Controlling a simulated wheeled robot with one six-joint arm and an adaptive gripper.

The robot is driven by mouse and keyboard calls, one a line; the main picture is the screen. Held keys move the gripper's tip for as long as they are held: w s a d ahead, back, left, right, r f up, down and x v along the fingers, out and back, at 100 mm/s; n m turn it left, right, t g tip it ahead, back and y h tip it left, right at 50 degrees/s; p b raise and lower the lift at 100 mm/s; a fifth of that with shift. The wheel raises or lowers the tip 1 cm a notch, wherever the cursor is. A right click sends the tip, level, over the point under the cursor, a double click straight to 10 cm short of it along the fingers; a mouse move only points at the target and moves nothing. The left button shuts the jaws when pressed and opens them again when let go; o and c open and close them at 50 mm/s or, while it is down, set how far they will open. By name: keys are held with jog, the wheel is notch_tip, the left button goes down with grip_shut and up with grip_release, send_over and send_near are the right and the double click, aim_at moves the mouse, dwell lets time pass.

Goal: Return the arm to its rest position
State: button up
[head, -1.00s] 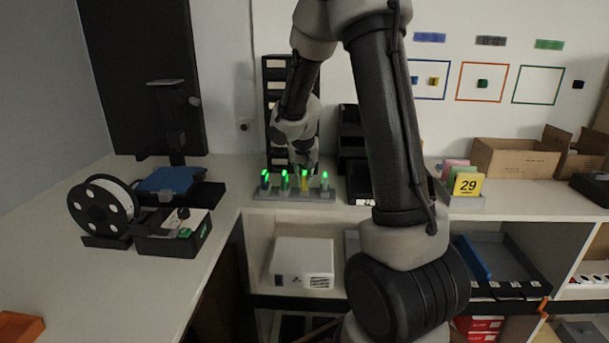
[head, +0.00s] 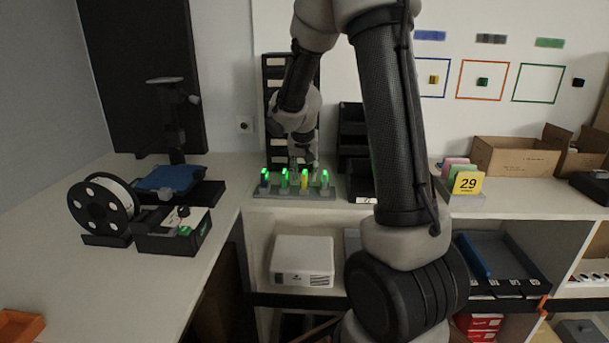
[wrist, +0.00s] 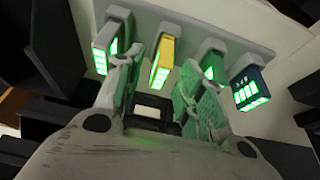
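My arm reaches over the counter (head: 90,270) in the head view, bent, with its wrist above the grey charging rack (head: 262,192). My gripper (head: 302,163) points down just behind and above the rack, small in that view. In the wrist view my gripper (wrist: 160,92) has its two fingers apart with nothing between them. The rack (wrist: 190,30) lies beyond the fingertips there. It holds several upright units with green lights, among them a yellow one (wrist: 163,60) and a dark blue one (wrist: 249,88).
Dark bins (head: 352,150) stand close to the right of the wrist. A filament spool (head: 103,208) and black box (head: 165,240) sit at left. A card holder with number 29 (head: 467,184) and open cartons (head: 515,158) stand at right.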

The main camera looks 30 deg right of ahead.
jog(key=v, duration=1)
jog(key=s+a+r+n+y, duration=0.1)
jog(key=s+n, duration=0.1)
jog(key=s, duration=0.7)
jog(key=s+a+r+n, duration=0.2)
jog(key=s, duration=0.7)
jog(key=s+a+r+n+y, duration=0.1)
jog(key=s+n, duration=0.1)
jog(key=s, duration=0.7)
jog(key=shift+a+r+n+t+y, duration=0.3)
jog(key=shift+n, duration=0.1)
